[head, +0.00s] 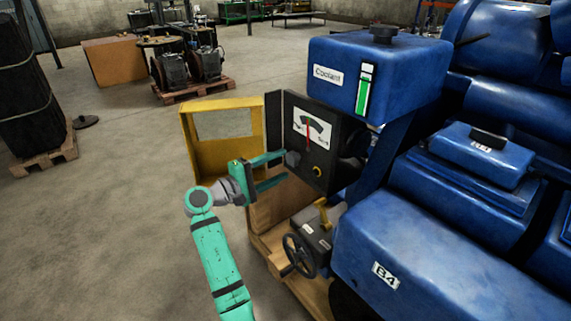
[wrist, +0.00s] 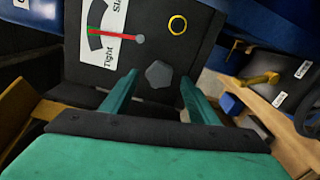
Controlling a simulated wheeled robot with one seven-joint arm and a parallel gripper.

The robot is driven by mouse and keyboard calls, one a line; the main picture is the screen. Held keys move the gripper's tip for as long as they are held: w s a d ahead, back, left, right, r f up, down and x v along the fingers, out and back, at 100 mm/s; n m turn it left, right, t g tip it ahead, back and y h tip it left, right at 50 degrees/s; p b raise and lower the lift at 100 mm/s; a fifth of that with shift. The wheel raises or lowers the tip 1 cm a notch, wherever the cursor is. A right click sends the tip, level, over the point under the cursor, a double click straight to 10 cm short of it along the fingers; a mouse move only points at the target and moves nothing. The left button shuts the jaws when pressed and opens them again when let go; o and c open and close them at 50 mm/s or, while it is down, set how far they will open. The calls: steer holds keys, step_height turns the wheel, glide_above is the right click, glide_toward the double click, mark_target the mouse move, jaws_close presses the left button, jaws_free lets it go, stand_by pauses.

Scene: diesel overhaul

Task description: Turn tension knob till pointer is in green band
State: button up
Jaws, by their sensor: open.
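The tension gauge (head: 312,128) is a white dial on a black box, marked Tight at left and Slack at right. Its red pointer (wrist: 115,35) stands near the middle of the dark arc. A little green shows by its tip, but I cannot tell whether the tip is inside the green band. The grey faceted tension knob (wrist: 158,74) sits below the dial; it also shows in the head view (head: 292,158). My gripper (wrist: 160,82) is open, with one finger on each side of the knob. Gaps show at both sides in the wrist view.
A yellow open frame (head: 190,150) stands left of the gauge box. A yellow ring (head: 318,171) is on the panel right of the knob. The blue coolant tank (head: 395,75) is above, and a black handwheel (head: 299,255) is below. Open floor lies left.

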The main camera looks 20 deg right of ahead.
steer(key=v, duration=0.7)
steer(key=shift+a, duration=0.25)
steer(key=shift+w, duration=0.15)
